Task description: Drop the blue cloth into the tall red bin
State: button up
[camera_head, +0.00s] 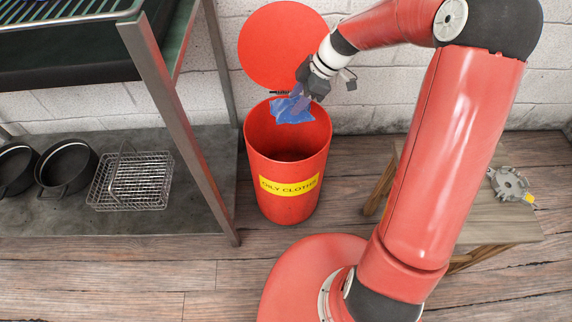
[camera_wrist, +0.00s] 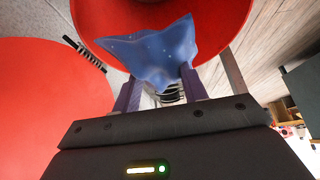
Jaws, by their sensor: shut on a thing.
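The blue cloth (camera_head: 292,110) hangs from my gripper (camera_head: 304,93) over the open mouth of the tall red bin (camera_head: 262,150). The bin has a yellow label reading "OILY CLOTHS" (camera_head: 289,186), and its round red lid (camera_head: 280,45) stands open behind it against the wall. In the wrist view, the cloth (camera_wrist: 155,52) is pinched between the two fingers of my gripper (camera_wrist: 157,85), with the red bin (camera_wrist: 232,22) beyond it and the lid (camera_wrist: 50,110) at the left. The bin's inside is dark, and its bottom cannot be made out.
A metal rack (camera_head: 150,75) stands left of the bin, with black pots (camera_head: 66,165) and a wire basket (camera_head: 131,182) on its low shelf. A wooden bench (camera_head: 480,215) with a grey metal part (camera_head: 509,184) stands at the right. A white brick wall (camera_head: 370,95) is close behind.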

notch_tip(320, 180, down, 5)
jog(key=b, duration=0.2)
jog(key=shift+b, duration=0.3)
jog(key=o, duration=1)
jog(key=v, duration=0.7)
jog(key=shift+d+r, duration=0.2)
jog(key=shift+r, duration=0.15)
jog(key=shift+s, duration=0.1)
